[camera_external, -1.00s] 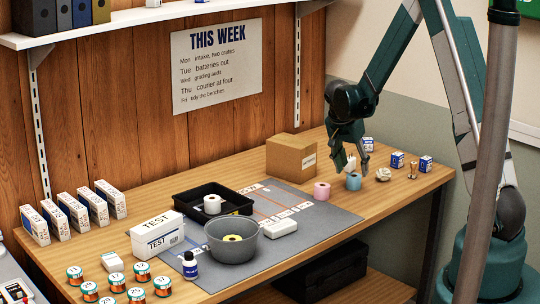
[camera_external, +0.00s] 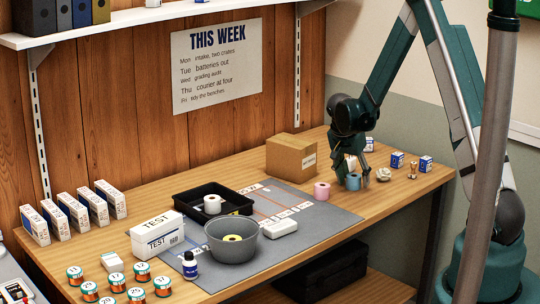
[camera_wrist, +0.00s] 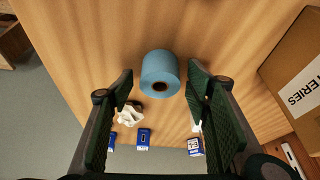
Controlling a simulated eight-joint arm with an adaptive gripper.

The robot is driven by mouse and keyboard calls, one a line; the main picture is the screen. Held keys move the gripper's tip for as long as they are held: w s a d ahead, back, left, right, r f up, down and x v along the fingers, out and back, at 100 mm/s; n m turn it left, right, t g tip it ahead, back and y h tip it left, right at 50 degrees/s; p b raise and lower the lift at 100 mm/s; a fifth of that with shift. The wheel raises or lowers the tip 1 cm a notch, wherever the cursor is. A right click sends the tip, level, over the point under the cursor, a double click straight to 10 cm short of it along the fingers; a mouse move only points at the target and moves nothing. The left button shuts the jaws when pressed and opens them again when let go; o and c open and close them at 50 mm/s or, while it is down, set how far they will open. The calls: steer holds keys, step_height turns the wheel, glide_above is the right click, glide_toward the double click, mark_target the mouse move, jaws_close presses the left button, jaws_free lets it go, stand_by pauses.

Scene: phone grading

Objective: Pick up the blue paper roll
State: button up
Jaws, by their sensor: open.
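The blue paper roll (camera_external: 354,182) stands upright on the bench at the right end of the grey mat. It also shows in the wrist view (camera_wrist: 160,74), top centre, just beyond the fingertips. My gripper (camera_external: 353,180) is low over the roll in the external view, with its fingers beside it and partly hiding it. In the wrist view my gripper (camera_wrist: 160,82) is open, with one finger to each side of the roll and a gap on both sides. Nothing is held.
A pink roll (camera_external: 322,191) stands close to the left. A cardboard box (camera_external: 290,155) is behind it. Crumpled paper (camera_external: 384,174) and small blue-and-white boxes (camera_external: 397,160) lie to the right. A grey bowl (camera_external: 231,254) and black tray (camera_external: 190,207) are farther left.

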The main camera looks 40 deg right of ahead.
mark_target(355, 175)
stand_by(0.4)
steer(key=c, duration=1)
steer(key=shift+r, duration=0.15)
steer(key=shift+r+p, duration=0.75)
steer(key=shift+r, duration=4.15)
